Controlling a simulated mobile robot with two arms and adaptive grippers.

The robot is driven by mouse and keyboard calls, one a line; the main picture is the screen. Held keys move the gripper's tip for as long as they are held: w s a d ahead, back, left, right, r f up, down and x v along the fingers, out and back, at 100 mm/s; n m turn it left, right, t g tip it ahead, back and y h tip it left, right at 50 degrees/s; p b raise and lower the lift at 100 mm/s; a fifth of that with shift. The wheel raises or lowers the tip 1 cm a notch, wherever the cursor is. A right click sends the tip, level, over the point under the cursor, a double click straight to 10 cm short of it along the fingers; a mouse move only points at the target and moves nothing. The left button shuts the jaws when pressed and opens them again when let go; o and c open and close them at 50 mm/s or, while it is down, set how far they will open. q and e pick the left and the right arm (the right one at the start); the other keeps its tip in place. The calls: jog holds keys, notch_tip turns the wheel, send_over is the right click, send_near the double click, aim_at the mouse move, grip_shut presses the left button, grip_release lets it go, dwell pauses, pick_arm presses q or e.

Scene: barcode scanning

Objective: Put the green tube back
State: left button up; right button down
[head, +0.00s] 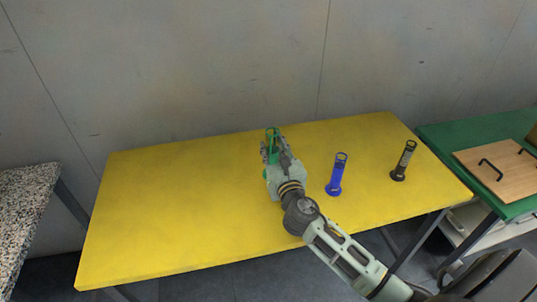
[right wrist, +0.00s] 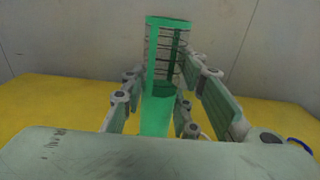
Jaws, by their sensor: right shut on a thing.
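The green tube (head: 272,133) stands upright over the yellow table, left of the other tubes. My right gripper (head: 271,150) is shut on it, with the tube's top showing above the fingers in the head view. In the right wrist view the green tube (right wrist: 165,70) rises between the finger pads of my right gripper (right wrist: 172,105), and its lower end is hidden behind the gripper body. I cannot tell whether its base touches the table. My left gripper is not in view.
The table's left half is clear. A green table (head: 470,133) with a wooden board (head: 495,160) stands at right, a speckled counter (head: 25,205) at left.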

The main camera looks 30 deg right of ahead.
jog(key=shift+s+d+f+n+y+b, duration=0.3)
jog(key=shift+n+y+b, duration=0.3)
jog(key=shift+y+b, duration=0.3)
jog(key=shift+s+f+n+y+b, duration=0.35)
jog(key=shift+s+n+y+b, duration=0.25)
jog(key=shift+y+b, duration=0.25)
jog(key=s+a+f+n+y+b, duration=0.2)
jog(key=s+n+y+b, duration=0.15)
jog(key=y, duration=0.25)
jog(key=w+a+f, duration=0.8)
jog(key=a+f, duration=0.1)
jog(key=f, duration=0.2)
jog(key=shift+n+g+y, duration=0.3)
jog(key=shift+n+y, duration=0.05)
jog(key=shift+s+d, duration=0.1)
